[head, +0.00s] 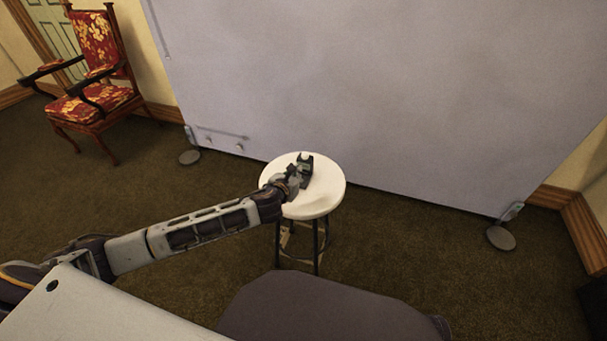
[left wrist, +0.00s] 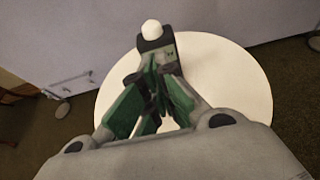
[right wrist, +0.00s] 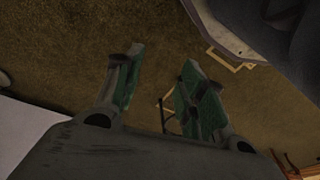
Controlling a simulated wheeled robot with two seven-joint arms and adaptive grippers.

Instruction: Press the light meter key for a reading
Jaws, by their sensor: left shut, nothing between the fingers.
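The light meter (head: 305,161) is a small dark device with a white dome on top, standing on a round white stool (head: 325,196). In the left wrist view the meter (left wrist: 156,42) stands just beyond my left fingertips, its lower front partly hidden by them. My left gripper (head: 296,178) reaches over the stool top; its fingers (left wrist: 155,68) are closed together with nothing between them. I cannot tell whether the tips touch the meter, and the key is not clear. My right gripper (right wrist: 155,75) shows only in its wrist view, fingers apart and empty over the carpet.
A grey backdrop panel (head: 390,80) stands behind the stool on round feet (head: 500,237). A red floral armchair (head: 96,75) is at the back left. Brown carpet (head: 420,250) is open around the stool.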

